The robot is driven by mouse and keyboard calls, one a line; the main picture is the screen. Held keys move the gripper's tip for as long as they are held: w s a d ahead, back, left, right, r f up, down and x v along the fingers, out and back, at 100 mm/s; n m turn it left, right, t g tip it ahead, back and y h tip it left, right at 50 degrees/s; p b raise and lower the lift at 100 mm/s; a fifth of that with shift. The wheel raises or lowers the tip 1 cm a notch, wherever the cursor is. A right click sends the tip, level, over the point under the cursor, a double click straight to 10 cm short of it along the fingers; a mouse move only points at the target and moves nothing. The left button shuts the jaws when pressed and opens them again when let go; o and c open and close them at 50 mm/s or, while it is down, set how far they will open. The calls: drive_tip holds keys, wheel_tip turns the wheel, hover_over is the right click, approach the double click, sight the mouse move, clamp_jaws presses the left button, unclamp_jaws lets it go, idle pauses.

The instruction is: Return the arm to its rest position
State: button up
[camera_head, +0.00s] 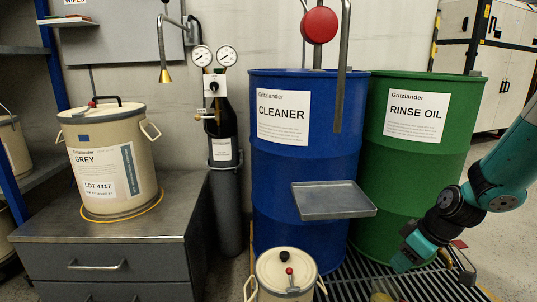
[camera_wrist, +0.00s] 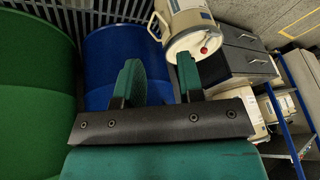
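My gripper (camera_head: 408,252) is at the lower right of the head view, in front of the green drum. My teal arm reaches in from the right edge and bends down at a black wrist. In the wrist view my gripper (camera_wrist: 159,72) has its two green fingers well apart with nothing between them. The green RINSE OIL drum (camera_head: 417,160) and the blue CLEANER drum (camera_head: 285,180) stand side by side. In the wrist view the green drum (camera_wrist: 35,90) is at the left and the blue drum (camera_wrist: 115,45) is behind the fingers.
A cream pail (camera_head: 290,275) stands in front of the blue drum; it shows in the wrist view (camera_wrist: 188,25). A metal tray (camera_head: 333,200) juts from the blue drum. A GREY pail (camera_head: 115,155) sits on the cabinet (camera_head: 110,260). A dark grate (camera_head: 355,285) lies below the drums.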

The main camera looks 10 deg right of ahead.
drive_tip(key=s+a+r, duration=0.4)
drive_tip(key=a+r, duration=0.4)
drive_tip(key=a, duration=0.3)
drive_tip(key=s+a+r+g, duration=0.1)
drive_tip(key=s+a+r, duration=0.25)
drive_tip(key=s, duration=0.25)
drive_tip(key=s+a+r+n+g, duration=0.1)
drive_tip(key=s+a+r, duration=0.1)
drive_tip(key=s+a, duration=0.3)
drive_tip(key=s+a+r+g, duration=0.1)
drive_tip(key=s+a+r, duration=0.2)
drive_tip(key=s, duration=0.4)
wheel_tip(320, 180, up, 38)
drive_tip(key=p, duration=3.7)
drive_tip(key=shift+w+d+y+p, duration=0.2)
drive_tip(key=shift+y+p, duration=0.1)
